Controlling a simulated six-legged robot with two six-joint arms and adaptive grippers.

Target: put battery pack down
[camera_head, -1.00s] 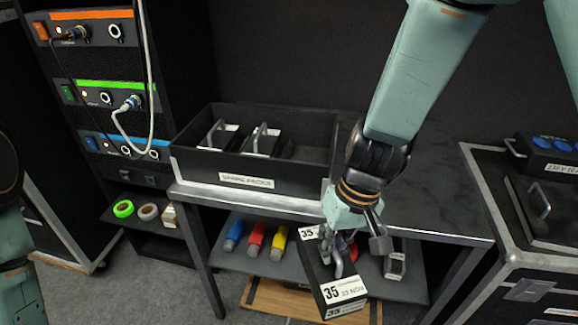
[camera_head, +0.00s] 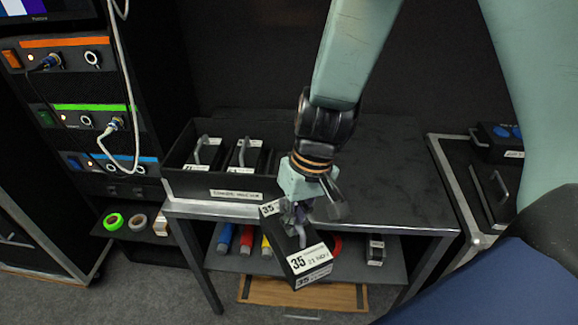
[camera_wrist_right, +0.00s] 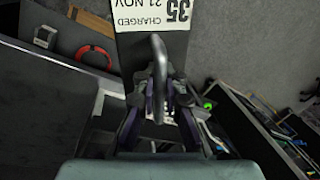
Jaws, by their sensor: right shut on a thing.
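The battery pack (camera_head: 285,232) is a black box with white labels reading 35 and a date, and a grey handle on top. My right gripper (camera_head: 297,212) is shut on its handle and holds it tilted in the air, in front of the table's front edge. In the right wrist view the pack (camera_wrist_right: 152,50) shows its label "35 CHARGED 21 NOV", with the handle between the fingers (camera_wrist_right: 160,100). My left gripper is not in view.
A black bin (camera_head: 245,184) with two more packs stands on the table's left. The tabletop (camera_head: 390,170) right of it is clear. The lower shelf (camera_head: 345,265) holds coloured cylinders (camera_head: 247,238) and a small device (camera_head: 375,250). A case (camera_head: 470,190) stands at right.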

